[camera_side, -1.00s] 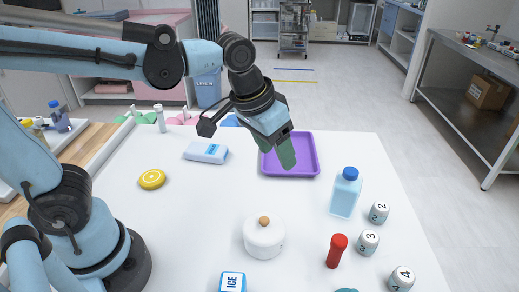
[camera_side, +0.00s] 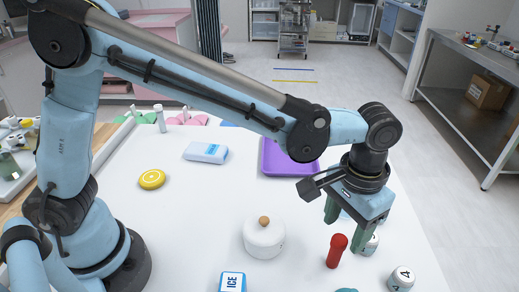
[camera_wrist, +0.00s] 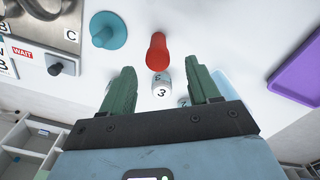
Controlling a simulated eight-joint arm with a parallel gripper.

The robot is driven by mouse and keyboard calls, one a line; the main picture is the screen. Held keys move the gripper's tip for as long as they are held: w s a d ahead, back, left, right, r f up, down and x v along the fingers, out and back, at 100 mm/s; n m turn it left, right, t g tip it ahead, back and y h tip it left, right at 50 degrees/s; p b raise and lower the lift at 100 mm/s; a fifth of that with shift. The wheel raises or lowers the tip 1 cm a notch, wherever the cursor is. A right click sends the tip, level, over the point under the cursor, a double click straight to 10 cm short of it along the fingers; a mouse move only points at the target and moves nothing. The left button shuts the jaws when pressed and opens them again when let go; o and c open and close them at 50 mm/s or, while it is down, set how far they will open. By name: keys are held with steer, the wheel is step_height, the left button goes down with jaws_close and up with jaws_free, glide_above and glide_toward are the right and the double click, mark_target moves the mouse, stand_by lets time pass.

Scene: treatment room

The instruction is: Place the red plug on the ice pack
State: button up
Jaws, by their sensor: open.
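The red plug (camera_side: 337,250) stands upright on the white table near the front right; its rounded head is wider than its stem. It also shows in the wrist view (camera_wrist: 157,52), beyond my fingertips and roughly between their lines. The ice pack (camera_side: 232,283), a blue and white block marked ICE, lies at the table's front and is cut off by the picture's lower edge. I cannot make it out in the wrist view. My gripper (camera_side: 345,226) is open and empty, pointing down above and just behind the red plug, apart from it. Its green fingers (camera_wrist: 164,73) are spread.
A white number 3 cylinder (camera_wrist: 161,88) stands close by the plug; a number 4 cylinder (camera_side: 401,279) is to the right. A lidded white pot (camera_side: 265,241) stands between plug and ice pack. A teal piece (camera_wrist: 108,30) is nearby. A purple tray (camera_side: 268,166) lies behind.

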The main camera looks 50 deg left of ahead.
mark_target(336, 253)
steer(key=shift+s+f, duration=0.15)
steer(key=shift+f, duration=1.85)
steer(key=shift+s+f, duration=0.15)
steer(key=shift+f, duration=1.8)
jaws_close()
